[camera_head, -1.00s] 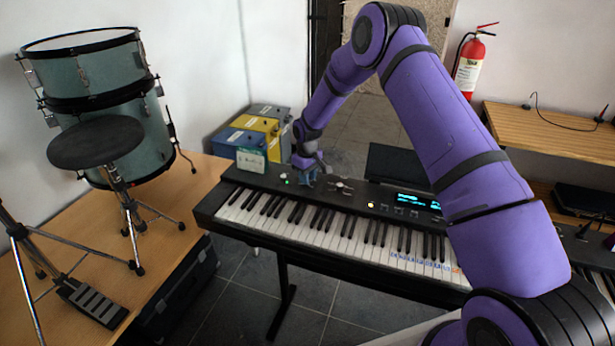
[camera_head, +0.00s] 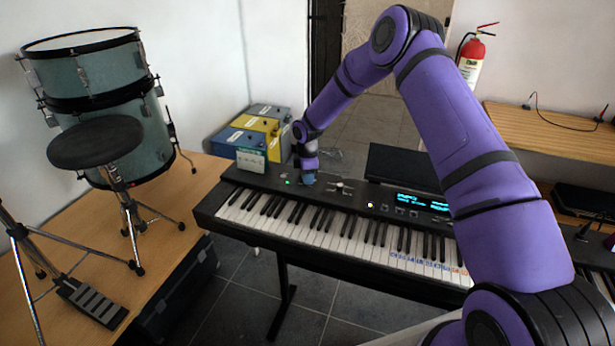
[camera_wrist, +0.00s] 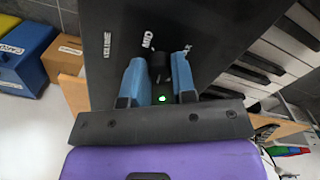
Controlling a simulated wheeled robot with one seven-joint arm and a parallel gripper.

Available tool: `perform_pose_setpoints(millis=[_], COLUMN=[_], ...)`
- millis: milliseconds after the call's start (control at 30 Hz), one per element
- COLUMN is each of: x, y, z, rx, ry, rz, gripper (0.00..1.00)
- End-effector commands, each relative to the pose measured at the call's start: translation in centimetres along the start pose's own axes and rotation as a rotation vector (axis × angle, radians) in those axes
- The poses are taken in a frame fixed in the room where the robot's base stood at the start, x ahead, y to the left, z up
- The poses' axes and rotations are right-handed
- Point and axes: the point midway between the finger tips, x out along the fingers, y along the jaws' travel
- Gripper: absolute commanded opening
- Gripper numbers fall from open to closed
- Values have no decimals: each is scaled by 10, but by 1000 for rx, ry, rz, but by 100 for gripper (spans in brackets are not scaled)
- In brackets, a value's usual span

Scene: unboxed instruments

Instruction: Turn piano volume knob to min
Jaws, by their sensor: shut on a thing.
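The piano (camera_head: 385,215) is a black keyboard with a raised control panel. My gripper (camera_head: 308,182) is low over the left part of this panel. In the wrist view, my gripper (camera_wrist: 157,82) has its two blue fingers on either side of a small black knob (camera_wrist: 159,68) and is shut on it. The word VOLUME (camera_wrist: 107,45) and a MID mark (camera_wrist: 147,40) are printed on the panel near the knob. Another mark is partly hidden behind the right finger. The knob's pointer cannot be made out, and my gripper hides the knob in the head view.
Other controls (camera_head: 341,187) and a lit blue display (camera_head: 421,202) lie to the right on the panel. A small sign (camera_head: 251,160) and several boxes (camera_head: 262,124) stand behind the piano's left end. Drums (camera_head: 110,100) are farther left.

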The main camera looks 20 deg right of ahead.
Motion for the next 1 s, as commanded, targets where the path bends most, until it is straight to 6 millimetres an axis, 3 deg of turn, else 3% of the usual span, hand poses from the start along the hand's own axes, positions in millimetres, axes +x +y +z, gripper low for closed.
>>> perform_pose_setpoints(millis=[500, 1000], x=[0, -1], y=[1, 1], z=[0, 0], rx=[-447, -643], ry=[1, 0], rz=[2, 3], gripper=[1, 1])
